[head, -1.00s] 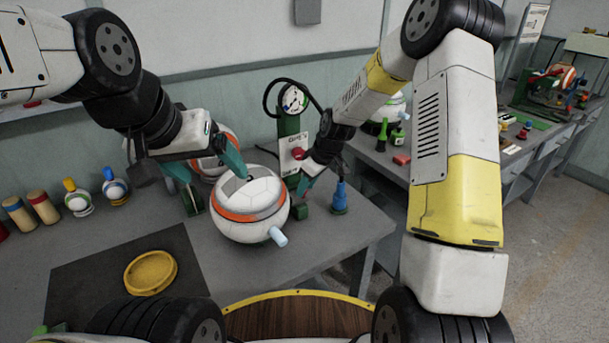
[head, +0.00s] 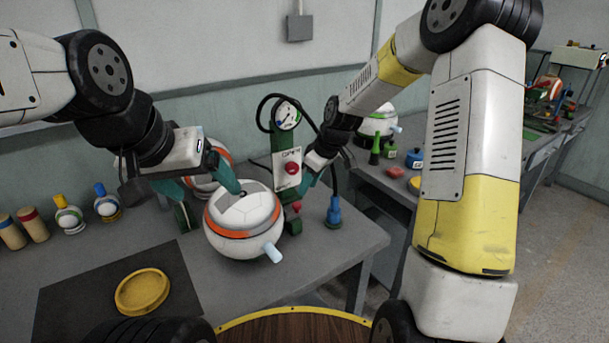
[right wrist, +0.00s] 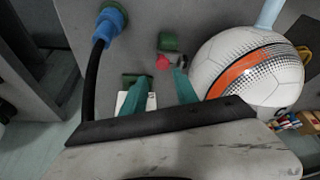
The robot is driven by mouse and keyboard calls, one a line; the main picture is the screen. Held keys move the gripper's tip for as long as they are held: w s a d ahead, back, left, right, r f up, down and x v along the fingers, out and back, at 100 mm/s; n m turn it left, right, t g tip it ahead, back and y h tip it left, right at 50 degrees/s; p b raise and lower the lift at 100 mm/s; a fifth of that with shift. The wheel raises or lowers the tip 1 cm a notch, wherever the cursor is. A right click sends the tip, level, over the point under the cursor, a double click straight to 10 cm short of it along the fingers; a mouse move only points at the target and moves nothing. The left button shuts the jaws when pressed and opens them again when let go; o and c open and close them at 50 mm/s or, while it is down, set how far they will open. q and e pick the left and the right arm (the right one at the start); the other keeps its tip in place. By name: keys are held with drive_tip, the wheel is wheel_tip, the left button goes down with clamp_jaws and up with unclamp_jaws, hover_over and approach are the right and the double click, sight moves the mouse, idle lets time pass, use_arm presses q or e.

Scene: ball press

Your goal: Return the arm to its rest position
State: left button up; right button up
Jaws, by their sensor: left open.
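The white ball with an orange band (head: 238,241) sits on the grey table beside a green press stand (head: 285,150) with a gauge. A pale blue nozzle (head: 273,252) sticks out at the ball's front right. My left gripper (head: 208,190) is open, with one teal finger by the ball's top and the other at its left; I cannot tell whether they touch it. My right gripper (head: 307,178) is just right of the ball, near the stand. In the right wrist view its teal fingers (right wrist: 160,90) are apart with nothing between them, and the ball (right wrist: 248,66) is apart at the right.
A blue fitting (head: 334,208) with a black hose stands right of the ball. A red knob (head: 297,207) on a green block is close to my right fingers. A yellow dish (head: 142,292) lies on a dark mat (head: 60,305). Small bottles stand at left.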

drive_tip(key=s+d+r+m+t, duration=0.1)
drive_tip(key=s+d+r+m, duration=0.2)
drive_tip(key=s+r, duration=0.3)
drive_tip(key=s+d+r+m+t+h, duration=0.1)
drive_tip(key=s+r, duration=0.5)
drive_tip(key=s, duration=0.7)
drive_tip(key=s+d+r+m+t, duration=0.1)
drive_tip(key=s+d+r+m, duration=0.3)
drive_tip(key=s, duration=0.5)
wheel_tip(320, 180, up, 3)
drive_tip(key=shift+s+d+f+m, duration=0.1)
drive_tip(key=shift+s+d+m, duration=0.15)
drive_tip(key=shift+m, duration=0.65)
